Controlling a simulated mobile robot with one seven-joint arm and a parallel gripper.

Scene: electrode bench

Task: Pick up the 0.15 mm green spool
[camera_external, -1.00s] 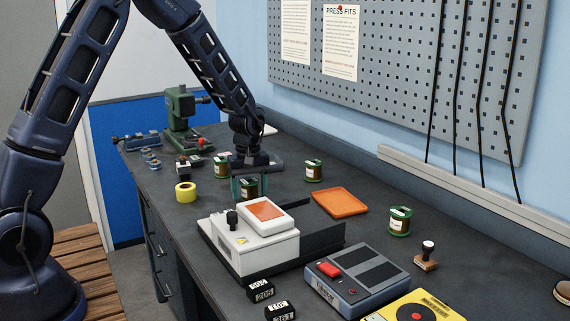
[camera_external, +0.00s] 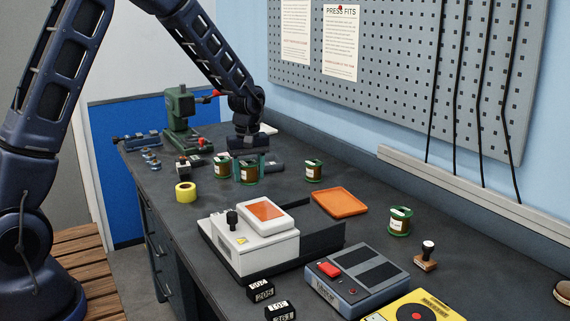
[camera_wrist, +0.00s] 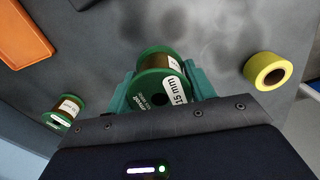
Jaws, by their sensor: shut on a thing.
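My gripper (camera_external: 249,167) is shut on a green spool (camera_external: 249,175) wound with brown wire. In the wrist view the held spool (camera_wrist: 160,72) sits between the teal fingers, and its white label reads "15 mm", with the start of the number cut off. It appears to be held above the bench, though the gap below it is hard to judge. Other similar green spools stand on the bench: one (camera_external: 222,167) just left of the held one, one (camera_external: 313,171) to its right, and one (camera_external: 399,221) further right.
A yellow roll (camera_external: 186,192) lies to the left. An orange tray (camera_external: 340,202) lies to the right. A green press (camera_external: 180,115) stands at the back, near the blue panel (camera_external: 125,185).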

